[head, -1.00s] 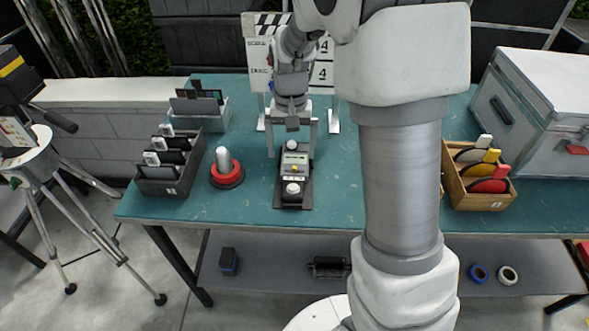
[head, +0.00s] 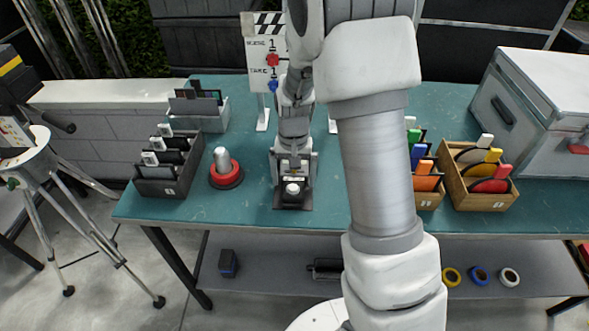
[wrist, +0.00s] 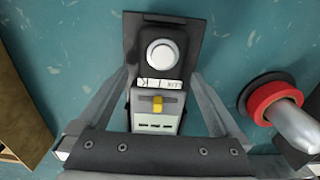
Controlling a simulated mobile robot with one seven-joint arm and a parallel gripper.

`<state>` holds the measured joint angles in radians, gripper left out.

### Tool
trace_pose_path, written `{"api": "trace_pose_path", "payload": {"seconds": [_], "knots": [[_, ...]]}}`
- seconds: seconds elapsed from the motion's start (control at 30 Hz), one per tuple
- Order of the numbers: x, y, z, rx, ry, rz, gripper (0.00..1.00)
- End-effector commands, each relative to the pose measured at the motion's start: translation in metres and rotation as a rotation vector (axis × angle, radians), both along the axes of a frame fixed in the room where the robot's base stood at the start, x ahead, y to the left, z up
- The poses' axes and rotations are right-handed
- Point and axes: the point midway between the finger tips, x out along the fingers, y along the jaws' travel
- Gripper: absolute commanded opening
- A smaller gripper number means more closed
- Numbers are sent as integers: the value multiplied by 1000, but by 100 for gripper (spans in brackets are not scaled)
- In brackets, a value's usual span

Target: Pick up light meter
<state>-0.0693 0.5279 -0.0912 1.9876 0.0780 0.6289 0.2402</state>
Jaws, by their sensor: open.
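The light meter (head: 292,189) is a dark handheld device with a white dome, a small label strip and a yellow switch. It lies on a dark base (head: 291,205) near the table's front edge. It also shows in the wrist view (wrist: 158,88), dome toward the top. My gripper (head: 293,179) is open and lowered over it. In the wrist view my gripper (wrist: 161,84) has one finger on each side of the meter. I cannot tell whether the fingers touch it. My gripper hides the meter's rear part in the head view.
Left of the meter stands a red-ringed silver knob (head: 226,170), close to one finger's side. A dark divided holder (head: 170,187) is farther left. Wooden boxes (head: 481,200) and a white case (head: 545,110) are at right. A clapperboard (head: 262,55) stands behind.

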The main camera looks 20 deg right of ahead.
Motion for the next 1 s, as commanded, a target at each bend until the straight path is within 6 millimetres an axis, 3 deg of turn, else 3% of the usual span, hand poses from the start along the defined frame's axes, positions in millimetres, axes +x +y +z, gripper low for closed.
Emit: {"api": "trace_pose_path", "payload": {"seconds": [0.07,0.6,1.0], "knots": [[0,0,0,0,0,0,96],[0,0,1,0,0,0,0],[1,0,5,0,-2,0,0]]}}
